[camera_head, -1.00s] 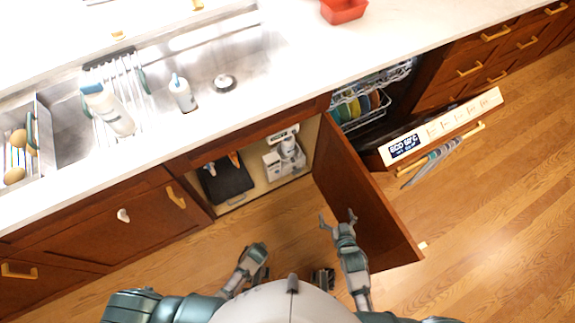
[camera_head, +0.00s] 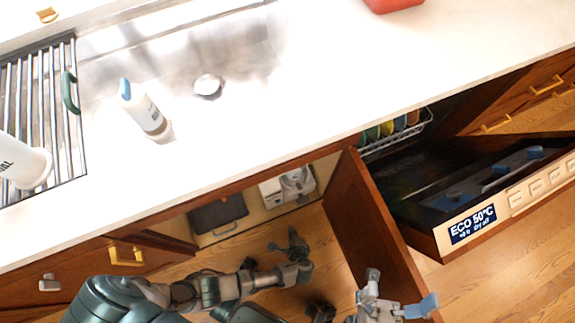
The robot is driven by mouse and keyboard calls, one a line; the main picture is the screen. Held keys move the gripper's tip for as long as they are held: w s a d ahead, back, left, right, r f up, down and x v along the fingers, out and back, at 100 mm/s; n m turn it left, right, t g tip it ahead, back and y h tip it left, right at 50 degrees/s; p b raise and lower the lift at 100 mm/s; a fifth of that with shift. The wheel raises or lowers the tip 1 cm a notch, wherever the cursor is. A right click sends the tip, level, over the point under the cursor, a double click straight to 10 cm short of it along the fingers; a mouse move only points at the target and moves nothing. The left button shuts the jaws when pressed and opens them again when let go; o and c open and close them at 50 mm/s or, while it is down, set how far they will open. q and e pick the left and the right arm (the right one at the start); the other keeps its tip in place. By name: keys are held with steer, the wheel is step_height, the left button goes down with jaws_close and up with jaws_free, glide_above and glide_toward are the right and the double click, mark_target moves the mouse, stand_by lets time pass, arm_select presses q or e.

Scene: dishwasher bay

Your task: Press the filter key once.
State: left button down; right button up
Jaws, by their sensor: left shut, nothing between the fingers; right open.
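The dishwasher control panel (camera_head: 520,203) is at the right, with a lit display (camera_head: 472,224) reading "ECO 50°C" and a row of pale keys (camera_head: 542,184). The key labels are too small to read, so I cannot tell whether one is the filter key. A white unit (camera_head: 289,186) stands in the open cabinet under the sink; no key on it is clear. My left gripper (camera_head: 291,252) is shut and empty, in front of the cabinet opening and apart from the unit. My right gripper (camera_head: 396,294) is open and empty, near the cabinet door's lower end, below the display.
The open cabinet door (camera_head: 366,219) stands between the cabinet and dishwasher. A dark bin (camera_head: 219,212) sits inside the cabinet. The dishwasher door (camera_head: 440,195) is open, with a rack of dishes (camera_head: 395,129) behind. The counter edge overhangs the cabinet. Bottles stand by the sink.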

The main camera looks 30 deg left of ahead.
mark_target(278, 202)
arm_select(q)
steer(key=w+a, duration=0.5)
steer(key=a, duration=0.2)
steer(key=shift+w+a, duration=0.15)
stand_by(0.5)
stand_by(0.4)
stand_by(0.6)
steer(key=shift+r, duration=0.1)
steer(key=shift+w+a, duration=0.25)
steer(key=shift+a, duration=0.05)
